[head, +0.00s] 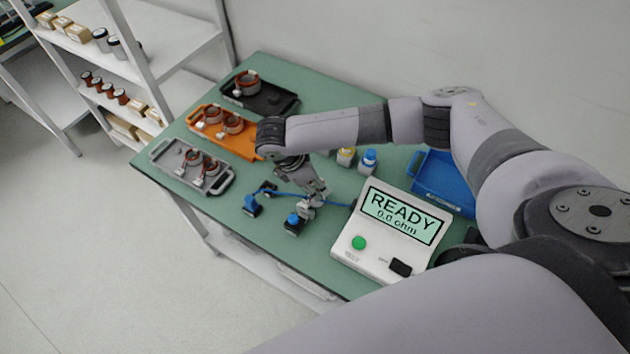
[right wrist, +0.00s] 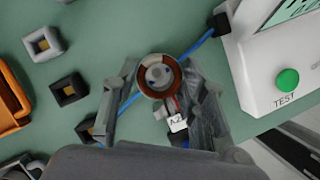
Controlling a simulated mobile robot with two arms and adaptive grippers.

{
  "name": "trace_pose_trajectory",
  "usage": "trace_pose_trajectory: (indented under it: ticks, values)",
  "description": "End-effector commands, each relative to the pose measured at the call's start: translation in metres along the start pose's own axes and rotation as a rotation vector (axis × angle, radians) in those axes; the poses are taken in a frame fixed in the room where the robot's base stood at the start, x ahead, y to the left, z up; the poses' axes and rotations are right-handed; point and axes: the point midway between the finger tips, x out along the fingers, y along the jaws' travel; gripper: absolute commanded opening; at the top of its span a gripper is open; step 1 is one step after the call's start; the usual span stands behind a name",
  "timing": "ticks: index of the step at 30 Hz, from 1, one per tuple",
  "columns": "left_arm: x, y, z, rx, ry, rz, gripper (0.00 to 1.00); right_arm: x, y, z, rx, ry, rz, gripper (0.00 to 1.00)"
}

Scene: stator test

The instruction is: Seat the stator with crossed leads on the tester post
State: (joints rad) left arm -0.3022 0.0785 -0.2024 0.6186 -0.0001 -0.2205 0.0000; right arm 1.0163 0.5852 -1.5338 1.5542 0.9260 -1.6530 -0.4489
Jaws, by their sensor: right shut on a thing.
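My right gripper (head: 312,200) is low over the green table beside the tester. In the right wrist view its two fingers (right wrist: 158,100) are shut on a stator (right wrist: 144,84), a copper-brown ring with a pale rim. Leads and a white tag (right wrist: 178,123) reading A2 hang beside it; whether they cross is not clear. A greyish shape shows inside the ring; I cannot tell if it is a post. The tester (head: 385,238) reads READY, 0.0 ohm, and has a green button (head: 358,243). A blue cable (head: 335,203) runs from it under the gripper. My left gripper is out of view.
Grey (head: 160,152), orange (head: 246,152) and black (head: 289,105) trays with stators stand at the left and back. Dark blocks with blue parts (head: 250,206) (head: 293,226) lie near the front edge. Small bottles (head: 369,161) and a blue bin (head: 440,172) stand behind the tester.

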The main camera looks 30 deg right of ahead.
Motion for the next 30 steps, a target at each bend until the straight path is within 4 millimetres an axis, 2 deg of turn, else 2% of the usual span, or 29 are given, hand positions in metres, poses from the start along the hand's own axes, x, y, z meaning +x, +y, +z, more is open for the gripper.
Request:
trace_pose_trajectory:
  ticks: [20, 30]
  values:
    - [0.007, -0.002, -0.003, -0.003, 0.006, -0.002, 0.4, 0.018, 0.0, -0.008, 0.0, 0.0, 0.0, 0.07]
    - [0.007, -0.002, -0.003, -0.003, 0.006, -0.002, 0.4, 0.019, 0.001, -0.008, 0.0, 0.0, 0.0, 0.07]
